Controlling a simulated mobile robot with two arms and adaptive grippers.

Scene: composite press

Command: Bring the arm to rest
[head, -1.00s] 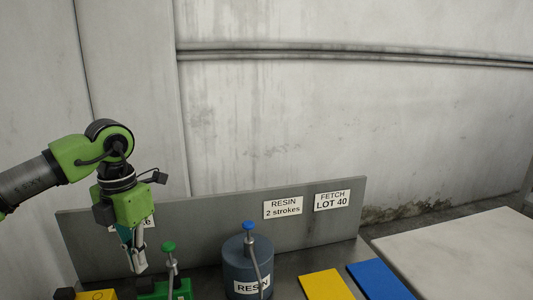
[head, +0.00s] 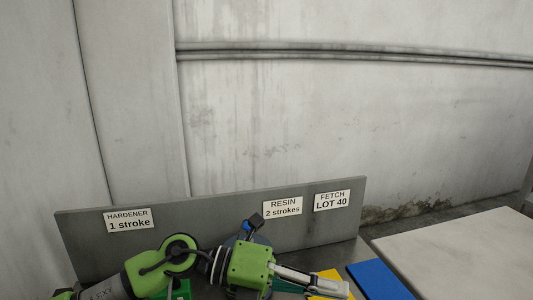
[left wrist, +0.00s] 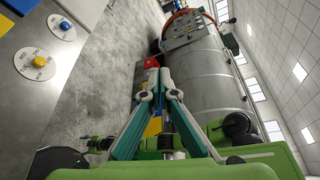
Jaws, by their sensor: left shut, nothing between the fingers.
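My left arm reaches in from the lower left of the head view, low across the bench. My left gripper (head: 340,289) points right, its fingers shut with nothing between them, in front of the yellow mat (head: 328,274). In the left wrist view the two finger linkages of the left gripper (left wrist: 157,68) meet at the tips, empty. My right gripper is not in view.
The resin pump (head: 262,240) and the green hardener base (head: 182,289) are mostly hidden behind my arm. A grey back panel (head: 80,237) carries labels. A blue mat (head: 380,279) lies right. The wrist view shows a large metal cylinder (left wrist: 205,75) and a dial panel (left wrist: 30,40).

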